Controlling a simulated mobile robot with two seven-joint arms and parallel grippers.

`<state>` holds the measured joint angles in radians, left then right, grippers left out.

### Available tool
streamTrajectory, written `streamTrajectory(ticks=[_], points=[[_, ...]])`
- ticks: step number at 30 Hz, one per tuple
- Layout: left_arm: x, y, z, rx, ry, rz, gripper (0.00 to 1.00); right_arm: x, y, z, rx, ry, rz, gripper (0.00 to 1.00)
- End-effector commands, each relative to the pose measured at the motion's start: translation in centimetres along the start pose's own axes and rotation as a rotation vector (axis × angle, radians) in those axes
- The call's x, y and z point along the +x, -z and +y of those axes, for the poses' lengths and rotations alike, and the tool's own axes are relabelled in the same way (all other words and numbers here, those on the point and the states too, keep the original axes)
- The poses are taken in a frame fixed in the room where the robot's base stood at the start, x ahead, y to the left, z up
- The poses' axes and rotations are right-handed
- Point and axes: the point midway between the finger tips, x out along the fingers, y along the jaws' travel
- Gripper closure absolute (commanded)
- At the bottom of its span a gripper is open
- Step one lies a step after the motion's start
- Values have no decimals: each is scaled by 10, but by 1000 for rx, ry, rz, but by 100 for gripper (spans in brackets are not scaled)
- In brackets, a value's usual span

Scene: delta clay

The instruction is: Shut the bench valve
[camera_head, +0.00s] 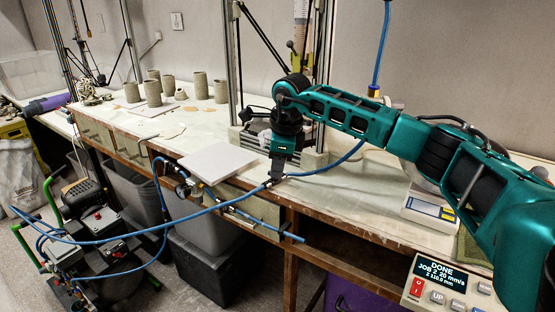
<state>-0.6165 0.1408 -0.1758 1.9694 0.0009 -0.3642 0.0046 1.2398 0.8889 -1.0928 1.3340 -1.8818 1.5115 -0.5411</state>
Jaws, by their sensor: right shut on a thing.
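A blue air pipe (240,212) runs along the front edge of the bench (350,216), with a small gauge and fittings (184,189) at its left end. The bench valve (267,185) appears as a small dark fitting at the bench edge, mostly hidden by my right gripper. My right gripper (275,178) points down from the teal arm and is shut on the valve's handle. The handle's angle cannot be made out. My left gripper is not in view.
A blue hose (120,236) runs from a compressor (95,225) on the floor to the bench edge near my gripper. A white board (218,161) lies close by on the left. Clay cylinders (153,93) stand farther back. A control box (445,285) reads DONE.

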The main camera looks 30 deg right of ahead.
Motion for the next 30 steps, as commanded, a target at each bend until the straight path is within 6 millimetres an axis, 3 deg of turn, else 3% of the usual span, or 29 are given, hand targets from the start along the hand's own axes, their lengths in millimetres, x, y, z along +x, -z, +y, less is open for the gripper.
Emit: streamTrajectory(ticks=[18,30], points=[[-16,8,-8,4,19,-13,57,-1,0,0,563,-1,2,100],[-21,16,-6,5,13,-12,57,0,0,0,770,0,1,100]])
